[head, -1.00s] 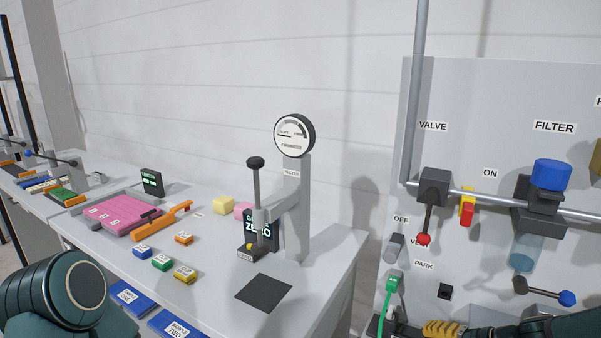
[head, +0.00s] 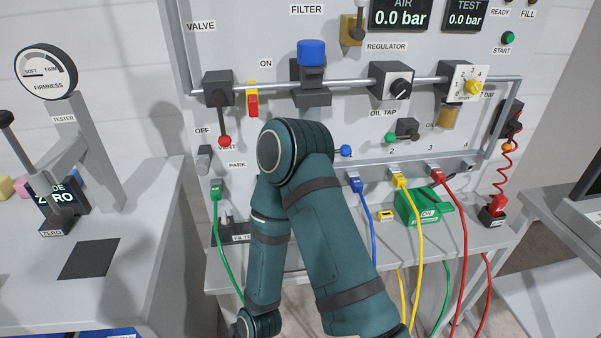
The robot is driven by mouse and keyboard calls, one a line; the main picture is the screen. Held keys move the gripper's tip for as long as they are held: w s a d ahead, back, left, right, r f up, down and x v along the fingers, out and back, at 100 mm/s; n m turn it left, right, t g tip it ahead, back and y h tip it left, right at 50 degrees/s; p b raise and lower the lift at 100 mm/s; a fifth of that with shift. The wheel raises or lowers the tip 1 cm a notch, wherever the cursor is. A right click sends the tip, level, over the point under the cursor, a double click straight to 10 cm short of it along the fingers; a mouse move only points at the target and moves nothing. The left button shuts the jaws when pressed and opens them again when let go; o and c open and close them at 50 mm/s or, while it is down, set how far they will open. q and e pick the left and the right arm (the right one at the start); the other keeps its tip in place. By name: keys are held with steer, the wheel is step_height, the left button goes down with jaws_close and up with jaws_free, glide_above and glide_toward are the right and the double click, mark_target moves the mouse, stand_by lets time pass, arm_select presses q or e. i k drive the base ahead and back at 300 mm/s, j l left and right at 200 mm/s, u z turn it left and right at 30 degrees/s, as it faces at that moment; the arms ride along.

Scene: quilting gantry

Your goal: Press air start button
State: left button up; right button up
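The green start button (head: 509,38) is on the upright panel at the upper right, above its START label. Nothing touches it. The AIR display (head: 400,16) to its left reads 0.0 bar, and the TEST display (head: 465,17) also reads 0.0 bar. One of my arms rises from the bottom middle and bends in front of the panel's lower part. Its gripper is not visible, and neither is the other gripper.
The panel carries a red-tipped valve lever (head: 224,141), a blue-topped filter (head: 311,53), a regulator knob (head: 402,88) and a yellow dial (head: 473,87). Coloured hoses hang below from plugs. A green case (head: 424,207) sits on the ledge. A firmness tester (head: 92,150) stands left.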

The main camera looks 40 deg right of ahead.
mark_target(509, 38)
steer(key=z, duration=1.85)
